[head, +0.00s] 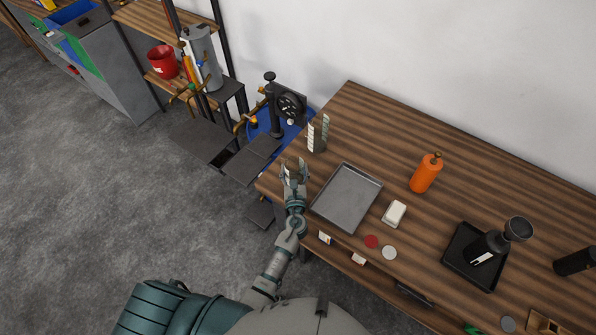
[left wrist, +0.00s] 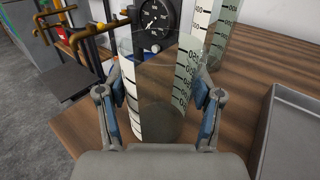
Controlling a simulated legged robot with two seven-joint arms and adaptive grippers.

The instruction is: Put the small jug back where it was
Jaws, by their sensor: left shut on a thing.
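A clear jug with a white scale strip (left wrist: 160,90) stands upright between the fingers of my left gripper (left wrist: 162,108) in the left wrist view. The gripper is shut on it. In the head view, my left gripper (head: 293,172) is at the left end of the wooden table (head: 385,125), left of the grey tray. I cannot tell whether the jug's base touches the table. A second clear jug with scale strips (head: 318,133) stands on the table just behind; it also shows in the left wrist view (left wrist: 222,30). My right gripper is not in view.
The grey tray (head: 347,197) lies close to the right of my left gripper. An orange bottle (head: 425,174), a white block (head: 394,213) and a black tray (head: 456,270) are farther right. A gauge device (head: 288,106) stands beyond the table's left edge.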

